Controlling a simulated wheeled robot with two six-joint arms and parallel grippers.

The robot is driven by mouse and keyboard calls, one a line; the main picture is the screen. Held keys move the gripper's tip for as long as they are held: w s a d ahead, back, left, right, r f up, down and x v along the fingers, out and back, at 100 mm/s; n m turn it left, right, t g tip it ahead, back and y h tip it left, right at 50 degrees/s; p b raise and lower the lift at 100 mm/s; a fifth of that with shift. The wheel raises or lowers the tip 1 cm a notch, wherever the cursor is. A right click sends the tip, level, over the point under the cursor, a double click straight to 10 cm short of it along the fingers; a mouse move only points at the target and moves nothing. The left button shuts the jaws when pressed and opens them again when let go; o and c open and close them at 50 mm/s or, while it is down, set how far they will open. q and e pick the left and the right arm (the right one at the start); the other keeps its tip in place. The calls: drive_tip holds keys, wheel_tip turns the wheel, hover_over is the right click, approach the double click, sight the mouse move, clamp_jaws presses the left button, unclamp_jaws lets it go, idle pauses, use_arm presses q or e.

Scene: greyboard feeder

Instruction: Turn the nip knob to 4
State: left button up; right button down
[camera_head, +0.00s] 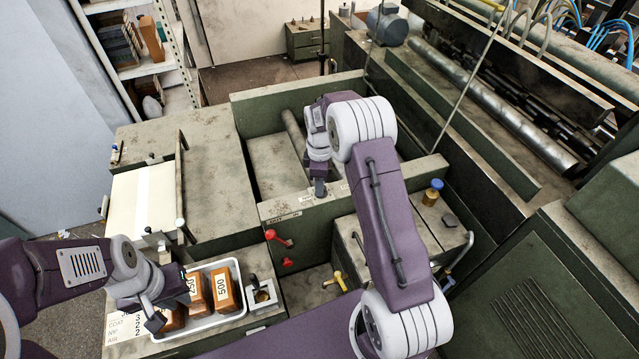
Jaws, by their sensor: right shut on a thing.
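My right gripper (320,188) points down at the top edge of the green machine panel (345,205). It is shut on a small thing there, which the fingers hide. This is where the nip knob seems to be; its pointer and number cannot be read. Small pale labels (306,197) lie beside the fingers. My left gripper (154,314) is low at the left, by the white tray (236,268); whether its jaws are open is unclear. A white card (118,330) below it lists COAT, NIP and AIR; its numbers are partly covered and too small to read surely.
The tray holds brown blocks (225,290) marked with numbers such as 500. A red-handled lever (277,238), a red knob (287,262) and a yellow valve (336,280) are on the front. A blue-capped jar (432,192) stands right of my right arm. Rollers (500,110) lie behind.

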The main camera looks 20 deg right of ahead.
idle(0.5)
drive_tip(key=c, duration=1.1)
unclamp_jaws()
drive_tip(key=shift+d, duration=0.1)
drive_tip(key=shift+c, duration=0.2)
drive_tip(key=shift+r, duration=0.25)
wheel_tip(320, 180, up, 9)
drive_tip(key=b, duration=0.2)
drive_tip(key=shift+f, duration=0.15)
